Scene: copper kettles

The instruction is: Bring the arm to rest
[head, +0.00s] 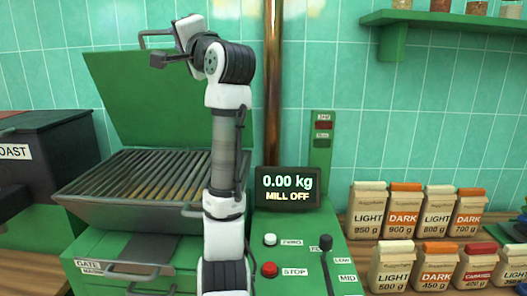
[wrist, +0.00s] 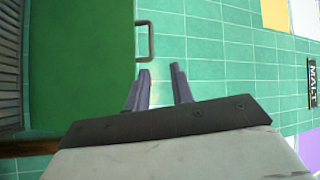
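My arm stands upright in front of the green machine (head: 150,250) in the head view and bends over to the left at its top. My gripper (head: 158,60) points left, high up near the top edge of the raised green lid (head: 145,100). In the wrist view its two fingers (wrist: 160,70) stand apart with nothing between them. The lid's grey handle (wrist: 149,40) shows just beyond the fingertips in that view. I cannot tell whether the fingers touch anything.
Below the lid is a slatted tray (head: 150,172). The display (head: 288,188) reads 0.00 kg, MILL OFF. STOP button (head: 270,269) and a black lever (head: 326,243) are right of my arm. Several labelled bags (head: 437,212) stand at right, under a green shelf (head: 450,20).

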